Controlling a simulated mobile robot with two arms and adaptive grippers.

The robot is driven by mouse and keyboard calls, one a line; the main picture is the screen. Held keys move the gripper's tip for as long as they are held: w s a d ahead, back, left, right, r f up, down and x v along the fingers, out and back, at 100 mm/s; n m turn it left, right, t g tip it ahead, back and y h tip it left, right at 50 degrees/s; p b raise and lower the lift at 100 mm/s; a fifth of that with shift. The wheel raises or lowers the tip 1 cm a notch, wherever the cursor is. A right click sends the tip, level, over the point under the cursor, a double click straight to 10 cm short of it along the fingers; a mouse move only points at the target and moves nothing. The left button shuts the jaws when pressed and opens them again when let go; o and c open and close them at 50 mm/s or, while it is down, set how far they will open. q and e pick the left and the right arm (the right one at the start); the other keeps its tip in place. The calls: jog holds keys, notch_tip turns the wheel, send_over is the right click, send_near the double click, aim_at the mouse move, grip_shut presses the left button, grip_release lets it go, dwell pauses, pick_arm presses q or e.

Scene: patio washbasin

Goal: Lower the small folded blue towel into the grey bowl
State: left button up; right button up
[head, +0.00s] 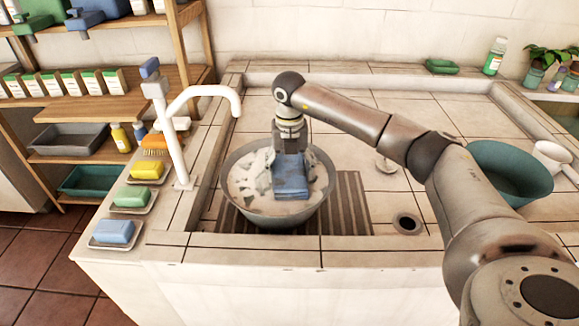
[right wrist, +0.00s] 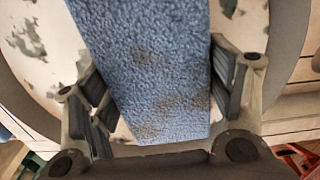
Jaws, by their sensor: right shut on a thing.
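The small folded blue towel (head: 291,178) hangs from my right gripper (head: 289,152), inside the outline of the grey bowl's rim. The grey bowl (head: 272,219) stands on the slatted grate and holds white, foamy-looking contents with darker patches. In the right wrist view the towel (right wrist: 150,75) lies between the two fingers of my right gripper (right wrist: 160,95), with a few brownish stains on it. The bowl's rim (right wrist: 290,70) shows behind it. I cannot tell whether the towel's lower end touches the foam. My left gripper is not in view.
A white tap (head: 170,115) stands left of the bowl, its spout ending near the bowl's rim. Soap dishes line the left ledge, with a blue bar (head: 113,232) nearest. A teal bowl (head: 510,173) is at right. A drain hole (head: 407,223) lies in bare tiles.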

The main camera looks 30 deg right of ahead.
aim_at(290, 167)
jog(key=shift+f+b, duration=0.65)
jog(key=shift+f, duration=0.95)
jog(key=shift+f, duration=0.15)
jog(key=o, duration=1.1)
jog(key=shift+r, duration=4.05)
